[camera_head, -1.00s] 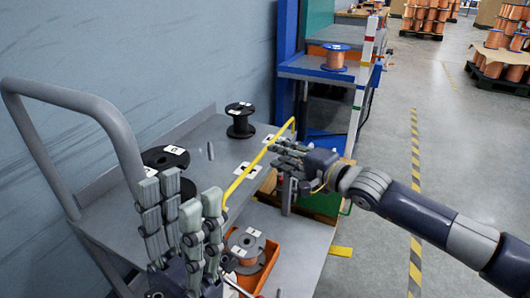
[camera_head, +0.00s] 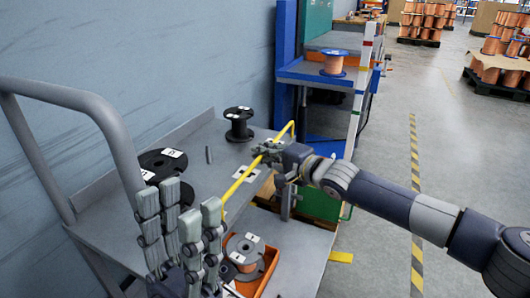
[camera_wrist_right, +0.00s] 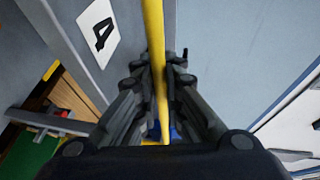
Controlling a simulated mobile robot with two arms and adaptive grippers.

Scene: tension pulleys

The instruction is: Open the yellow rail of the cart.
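The yellow rail (camera_head: 240,181) runs along the front edge of the cart's (camera_head: 115,223) upper shelf, with its far end bent upward. My right gripper (camera_head: 267,152) is at the rail's far half. In the right wrist view the rail (camera_wrist_right: 154,40) passes between the fingers of this gripper (camera_wrist_right: 158,75), which close in on it from both sides. My left gripper (camera_head: 189,215) is near the cart's near end, fingers up and spread apart, empty. It hides the near end of the rail.
Black spools (camera_head: 239,125) and (camera_head: 162,165) stand on the upper shelf. An orange bin (camera_head: 270,268) with spools sits on the lower shelf. A blue rack (camera_head: 290,70) stands behind the cart. Floor to the right is open.

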